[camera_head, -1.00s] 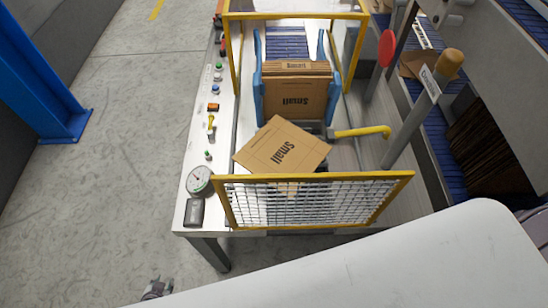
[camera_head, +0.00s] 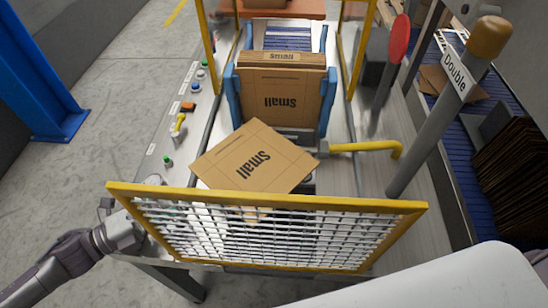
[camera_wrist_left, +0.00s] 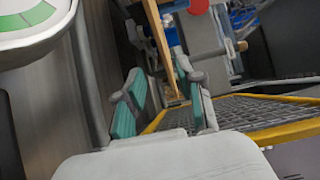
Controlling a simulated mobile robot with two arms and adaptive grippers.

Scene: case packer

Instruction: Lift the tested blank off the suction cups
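The tested blank is a flat brown cardboard sheet marked "Small" (camera_head: 255,158). It lies tilted and turned behind the yellow-framed mesh guard, in front of the stack of blanks. The suction cups are hidden beneath it. My left gripper (camera_wrist_left: 158,90) is open, with its two teal-padded fingers apart and nothing between them. In the wrist view a thin tan edge, which looks like the blank (camera_wrist_left: 160,38), stands beyond the fingers. In the head view my left wrist is at the guard's left end, and the fingers are hard to see there. My right gripper is not in view.
The mesh guard (camera_head: 270,235) stands between my body and the blank. The stack of blanks (camera_head: 278,100) sits between blue side guides. A yellow handle (camera_head: 365,147) and a post labelled "Double" (camera_head: 420,130) are on the right. A round gauge (camera_wrist_left: 35,22) is close on the left.

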